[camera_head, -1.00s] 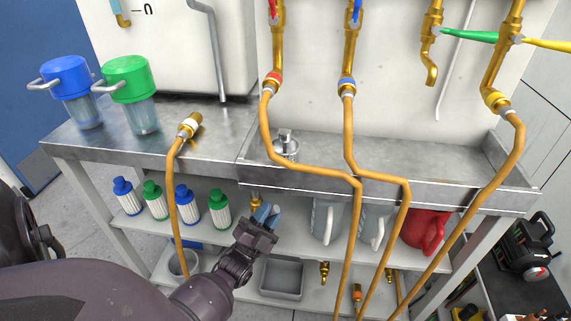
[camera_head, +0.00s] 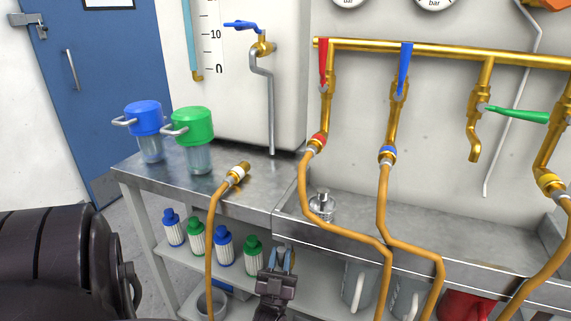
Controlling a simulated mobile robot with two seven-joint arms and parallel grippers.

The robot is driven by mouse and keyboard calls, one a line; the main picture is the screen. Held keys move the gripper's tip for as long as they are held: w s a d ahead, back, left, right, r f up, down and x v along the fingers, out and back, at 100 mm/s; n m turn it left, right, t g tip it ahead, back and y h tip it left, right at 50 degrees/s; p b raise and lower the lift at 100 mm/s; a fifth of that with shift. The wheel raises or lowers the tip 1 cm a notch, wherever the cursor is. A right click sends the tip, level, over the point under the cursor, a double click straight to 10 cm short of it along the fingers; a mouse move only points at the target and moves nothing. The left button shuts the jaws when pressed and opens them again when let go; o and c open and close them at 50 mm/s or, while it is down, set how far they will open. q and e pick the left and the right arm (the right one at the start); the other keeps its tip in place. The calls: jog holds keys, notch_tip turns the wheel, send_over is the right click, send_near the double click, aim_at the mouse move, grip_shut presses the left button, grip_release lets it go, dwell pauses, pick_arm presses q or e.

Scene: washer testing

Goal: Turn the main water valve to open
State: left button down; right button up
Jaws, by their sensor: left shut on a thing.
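My left gripper (camera_head: 282,260) is low in the middle, under the front edge of the steel counter, right of the green-capped bottle. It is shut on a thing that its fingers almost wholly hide. From its place this seems to be the handle of the brass main water valve below the counter; I cannot make out which way the handle points. My right gripper is not in view.
Red (camera_head: 324,65), blue (camera_head: 404,70) and green (camera_head: 518,115) valve levers sit on the brass wall pipes. Orange hoses (camera_head: 340,229) hang over the sink in front. Capped bottles (camera_head: 223,248) and grey jugs (camera_head: 357,285) stand on the shelf. Blue-lidded and green-lidded filter housings (camera_head: 194,140) stand on the counter.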

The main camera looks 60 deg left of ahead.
pick_arm(q)
jog(key=shift+a+n+g+y, duration=0.2)
jog(key=shift+n+g+y, duration=0.3)
jog(key=shift+n, duration=0.3)
jog(key=shift+s, duration=0.1)
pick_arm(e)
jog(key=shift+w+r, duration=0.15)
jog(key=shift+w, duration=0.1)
pick_arm(q)
jog(key=c, duration=1)
grip_release()
jog(key=shift+o, duration=0.2)
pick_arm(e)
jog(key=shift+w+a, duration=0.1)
